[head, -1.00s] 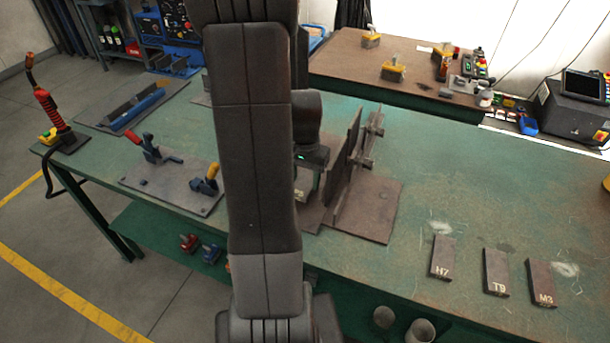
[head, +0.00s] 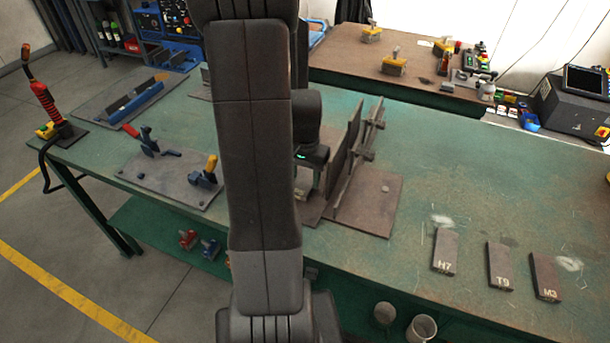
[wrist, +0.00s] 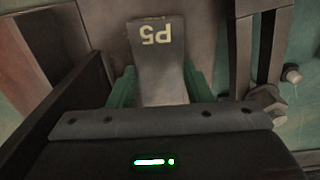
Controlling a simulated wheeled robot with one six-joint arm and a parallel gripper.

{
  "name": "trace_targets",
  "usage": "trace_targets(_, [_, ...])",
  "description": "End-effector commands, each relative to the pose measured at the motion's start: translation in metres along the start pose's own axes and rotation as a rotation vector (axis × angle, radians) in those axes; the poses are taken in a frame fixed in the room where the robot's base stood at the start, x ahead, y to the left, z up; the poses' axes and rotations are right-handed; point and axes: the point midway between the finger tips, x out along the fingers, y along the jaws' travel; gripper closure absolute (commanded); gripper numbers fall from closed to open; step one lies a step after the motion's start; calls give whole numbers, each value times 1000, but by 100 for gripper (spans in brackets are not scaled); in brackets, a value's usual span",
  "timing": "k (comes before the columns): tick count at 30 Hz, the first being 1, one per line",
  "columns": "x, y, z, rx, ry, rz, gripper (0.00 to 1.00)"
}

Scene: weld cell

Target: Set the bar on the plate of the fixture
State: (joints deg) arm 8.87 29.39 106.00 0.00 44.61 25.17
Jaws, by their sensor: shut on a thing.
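The bar (wrist: 158,62), a grey-brown block marked P5, is between the green fingers of my gripper (wrist: 158,86) in the wrist view. My gripper is shut on it. The fixture has a brown base plate (head: 375,213) and a tall upright wall (head: 345,160) in the head view. My gripper is just left of that wall, low over the fixture. My arm hides much of the gripper, the bar and the fixture's left part in the head view. I cannot tell whether the bar touches the plate.
Bars marked H7 (head: 445,251), T9 (head: 500,266) and M3 (head: 544,277) lie on the green bench at right. A clamp plate (head: 165,180) lies left of my arm. In the wrist view, an upright with bolts (wrist: 245,60) stands close on the right.

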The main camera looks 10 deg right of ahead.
Motion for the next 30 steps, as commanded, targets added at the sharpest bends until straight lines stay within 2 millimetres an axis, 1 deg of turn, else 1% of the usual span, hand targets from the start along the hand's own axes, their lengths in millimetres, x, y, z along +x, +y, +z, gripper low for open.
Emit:
trace_targets(11, [4, 0, 0, 0, 1, 0, 100])
trace_targets(12, [4, 0, 0, 0, 1, 0, 53])
trace_targets(14, [4, 0, 0, 0, 1, 0, 41])
trace_targets(15, [4, 0, 0, 0, 1, 0, 33])
trace_targets(16, [4, 0, 0, 0, 1, 0, 29])
trace_targets(25, [4, 0, 0, 0, 0, 0, 29])
trace_targets(28, [-4, 0, 0, 0, 1, 0, 29])
trace_targets(30, [-14, 0, -1, 0, 3, -2, 29])
